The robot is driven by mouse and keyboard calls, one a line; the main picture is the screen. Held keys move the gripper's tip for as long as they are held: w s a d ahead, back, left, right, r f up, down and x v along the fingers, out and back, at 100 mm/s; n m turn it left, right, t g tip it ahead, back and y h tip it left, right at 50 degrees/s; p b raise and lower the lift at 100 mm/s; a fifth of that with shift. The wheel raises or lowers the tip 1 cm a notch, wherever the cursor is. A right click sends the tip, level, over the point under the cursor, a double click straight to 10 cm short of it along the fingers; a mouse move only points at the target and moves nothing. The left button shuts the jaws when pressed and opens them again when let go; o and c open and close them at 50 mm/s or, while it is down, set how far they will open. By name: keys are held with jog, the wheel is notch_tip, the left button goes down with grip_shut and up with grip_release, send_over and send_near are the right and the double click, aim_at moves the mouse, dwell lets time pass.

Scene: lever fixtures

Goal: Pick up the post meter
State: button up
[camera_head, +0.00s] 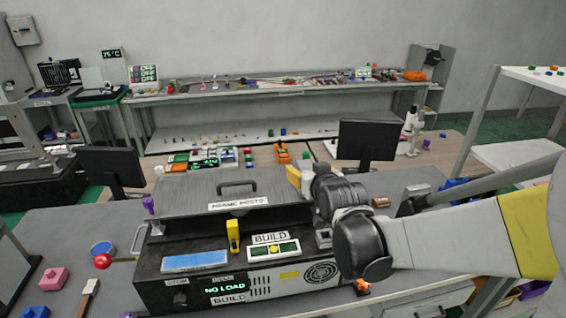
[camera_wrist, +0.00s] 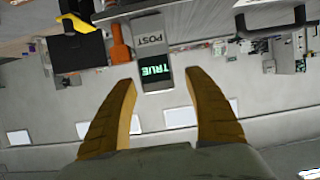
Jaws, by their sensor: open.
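The post meter (camera_wrist: 152,48) shows in the wrist view as a grey block labelled POST with a small green display reading TRUE. It appears upside down there, just ahead of and between my fingertips. My gripper (camera_wrist: 160,80) is open, its two orange-yellow fingers spread wide with nothing held between them. The wrist view does not clearly show whether either finger touches the meter. I cannot surely pick out the meter in the head view.
An orange-handled tool (camera_wrist: 120,44) lies close left of the meter in the wrist view. The black machine (camera_head: 190,288) with a grey lid (camera_head: 190,188) stands on the near bench. Two dark monitors (camera_head: 367,140) (camera_head: 111,165) stand behind. A red-knobbed lever (camera_head: 102,261) is at left.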

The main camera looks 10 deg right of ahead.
jog(key=shift+x, duration=0.8)
jog(key=shift+d, duration=0.1)
grip_shut()
